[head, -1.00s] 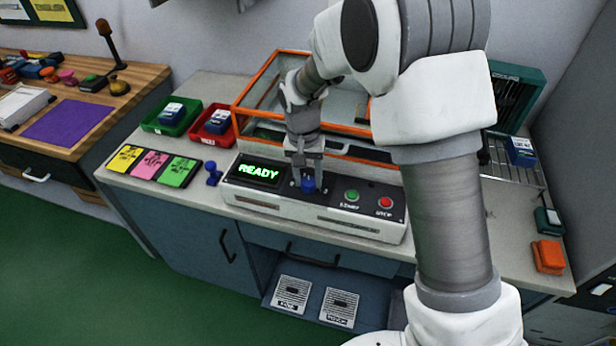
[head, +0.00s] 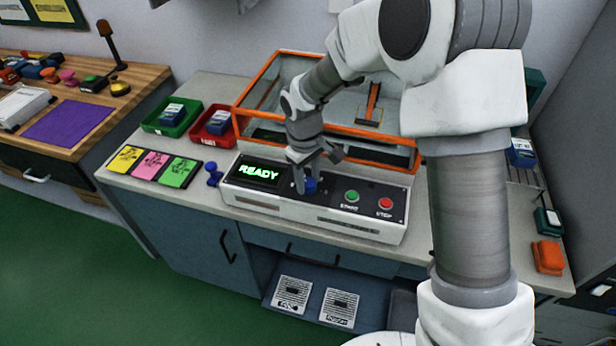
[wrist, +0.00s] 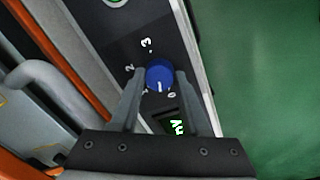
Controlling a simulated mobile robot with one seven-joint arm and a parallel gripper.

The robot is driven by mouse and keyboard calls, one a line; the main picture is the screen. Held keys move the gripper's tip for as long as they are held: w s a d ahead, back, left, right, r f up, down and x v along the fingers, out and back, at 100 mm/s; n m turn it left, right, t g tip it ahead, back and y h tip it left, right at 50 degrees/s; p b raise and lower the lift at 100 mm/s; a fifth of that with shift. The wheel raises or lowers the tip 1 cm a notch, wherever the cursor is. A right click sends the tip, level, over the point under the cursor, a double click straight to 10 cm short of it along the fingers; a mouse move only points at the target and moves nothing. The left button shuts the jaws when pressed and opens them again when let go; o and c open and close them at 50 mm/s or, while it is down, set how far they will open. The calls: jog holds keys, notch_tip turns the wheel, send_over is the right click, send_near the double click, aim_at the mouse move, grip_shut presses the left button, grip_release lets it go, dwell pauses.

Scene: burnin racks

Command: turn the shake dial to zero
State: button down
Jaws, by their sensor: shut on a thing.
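The shake dial is a round blue knob (head: 310,185) on the black top panel of the white machine (head: 310,221). In the wrist view the blue knob (wrist: 158,73) sits between the two fingers of my gripper (wrist: 160,77), which is shut on it. Its white pointer line faces the lower edge of that picture, between the marks 1 and 0. Marks 2 and 3 show farther round the knob. In the head view my gripper (head: 305,187) comes down tilted onto the knob and partly hides it.
The green READY display (head: 259,172) is left of the dial. The green start button (head: 352,196) and red stop button (head: 385,204) are to its right. An orange-framed clear cover (head: 330,134) stands just behind. A small blue object (head: 213,176) lies left of the machine.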

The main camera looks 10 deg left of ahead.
aim_at(306, 186)
jog(key=shift+r+n+p, duration=0.1)
jog(key=shift+n+p, duration=0.2)
jog(key=shift+n, duration=1.7)
jog(key=c, duration=0.7)
grip_release()
jog(key=r, duration=0.5)
jog(key=r+p, duration=0.1)
jog(key=r, duration=0.5)
jog(key=s+r, duration=0.1)
jog(key=r, duration=0.5)
jog(key=shift+a+r, duration=0.15)
jog(key=shift+a, duration=0.05)
